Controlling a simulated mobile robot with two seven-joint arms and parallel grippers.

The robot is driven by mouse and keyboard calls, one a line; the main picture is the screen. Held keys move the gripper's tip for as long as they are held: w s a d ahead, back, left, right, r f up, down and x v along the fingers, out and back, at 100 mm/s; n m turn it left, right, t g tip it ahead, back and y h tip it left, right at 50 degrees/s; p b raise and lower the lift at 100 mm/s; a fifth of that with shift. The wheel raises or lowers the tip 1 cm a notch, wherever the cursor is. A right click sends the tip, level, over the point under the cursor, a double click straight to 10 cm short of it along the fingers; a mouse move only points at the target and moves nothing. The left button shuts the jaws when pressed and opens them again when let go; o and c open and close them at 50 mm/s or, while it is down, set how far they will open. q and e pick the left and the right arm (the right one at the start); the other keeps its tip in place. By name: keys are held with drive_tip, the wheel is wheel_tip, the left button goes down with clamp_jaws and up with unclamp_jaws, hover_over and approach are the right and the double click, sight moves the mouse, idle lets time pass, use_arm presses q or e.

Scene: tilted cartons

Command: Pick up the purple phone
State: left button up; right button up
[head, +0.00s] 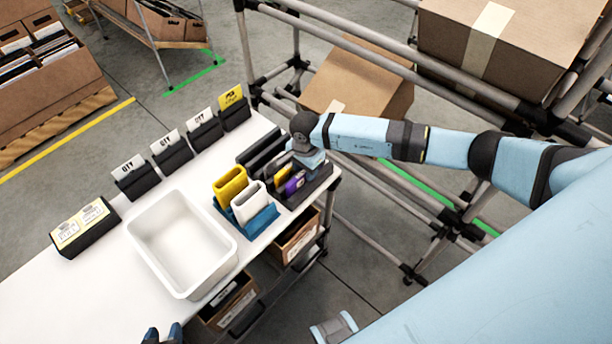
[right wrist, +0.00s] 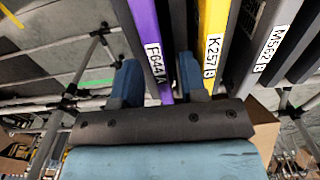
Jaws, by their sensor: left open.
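The purple phone (head: 294,183) stands on edge in a dark rack at the right end of the white table. In the right wrist view the purple phone (right wrist: 147,45) bears a white label reading F644A. My right gripper (head: 308,160) is over this rack in the head view, its fingertips mostly hidden. In the right wrist view the blue fingers of my right gripper (right wrist: 160,80) are apart, one on each side of the purple phone's near end, with visible gaps. My left gripper (head: 163,334) is open and empty at the bottom edge of the head view.
A yellow phone (right wrist: 213,45) and a dark one labelled M562 (right wrist: 268,40) stand beside the purple one. A blue holder (head: 257,222) with yellow and white cases is close left. A white bin (head: 228,255) sits mid-table. Pipe shelving (head: 450,85) with cartons stands behind my right arm.

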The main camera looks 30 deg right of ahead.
clamp_jaws()
